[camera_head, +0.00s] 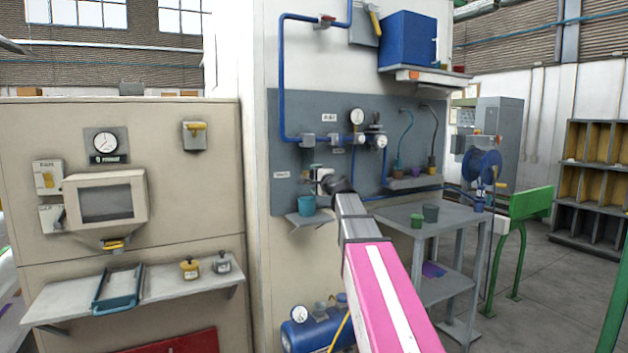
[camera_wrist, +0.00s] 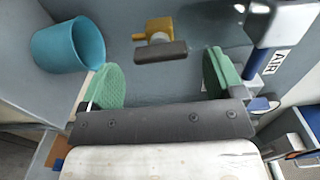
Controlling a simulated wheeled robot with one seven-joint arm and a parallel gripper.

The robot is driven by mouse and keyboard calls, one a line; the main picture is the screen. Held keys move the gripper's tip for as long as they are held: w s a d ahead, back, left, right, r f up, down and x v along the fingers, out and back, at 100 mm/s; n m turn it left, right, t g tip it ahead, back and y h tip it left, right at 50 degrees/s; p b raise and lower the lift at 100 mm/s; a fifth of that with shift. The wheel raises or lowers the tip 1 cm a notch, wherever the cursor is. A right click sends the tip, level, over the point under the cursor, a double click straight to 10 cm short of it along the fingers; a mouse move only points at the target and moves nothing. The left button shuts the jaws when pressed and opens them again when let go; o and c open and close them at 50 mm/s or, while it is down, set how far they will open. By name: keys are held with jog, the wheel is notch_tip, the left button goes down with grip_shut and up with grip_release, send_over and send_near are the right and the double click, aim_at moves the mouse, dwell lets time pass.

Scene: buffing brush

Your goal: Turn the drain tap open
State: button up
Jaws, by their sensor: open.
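In the wrist view a tap with a yellow brass body (camera_wrist: 158,28) and a dark grey bar handle (camera_wrist: 160,51) sits on the grey panel. I take it to be the drain tap. The handle lies roughly crosswise in that picture. My gripper (camera_wrist: 160,76) is open, with its green pads apart on either side and a gap between them. The tap shows just beyond that gap, and I see no contact. In the head view my gripper (camera_head: 323,180) is at the panel near a small label, and the tap there is mostly hidden by it.
A teal cup (camera_wrist: 68,45) is close to the left pad; it also stands on a small shelf in the head view (camera_head: 307,205). An AIR-labelled part (camera_wrist: 280,60) is close on the right. Blue pipes, gauges (camera_head: 357,117) and a grey table (camera_head: 395,217) are nearby.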

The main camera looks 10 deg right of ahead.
jog(key=v, duration=0.8)
jog(key=shift+s, duration=0.35)
jog(key=shift+d, duration=0.1)
jog(key=s+a+f+n+g, duration=0.2)
jog(key=s+f+n+g, duration=0.1)
jog(key=f, duration=0.7)
jog(key=s+a+f+n+g+h, duration=0.1)
jog(key=s+a+f+n+g, duration=0.15)
jog(key=f, duration=0.85)
jog(key=s+a+f+n+g, duration=0.1)
jog(key=s+f+n+g, duration=0.2)
jog(key=f, duration=0.7)
jog(key=s+d+f+n+g+h, duration=0.2)
jog(key=s+f+g, duration=0.6)
jog(key=s+f, duration=1)
notch_tip(320, 180, down, 3)
jog(key=n+h, duration=0.2)
jog(key=n, duration=0.1)
jog(key=shift+f+n+g+h, duration=0.2)
jog(key=shift+n+g+h, duration=0.1)
jog(key=shift+n+g, duration=0.05)
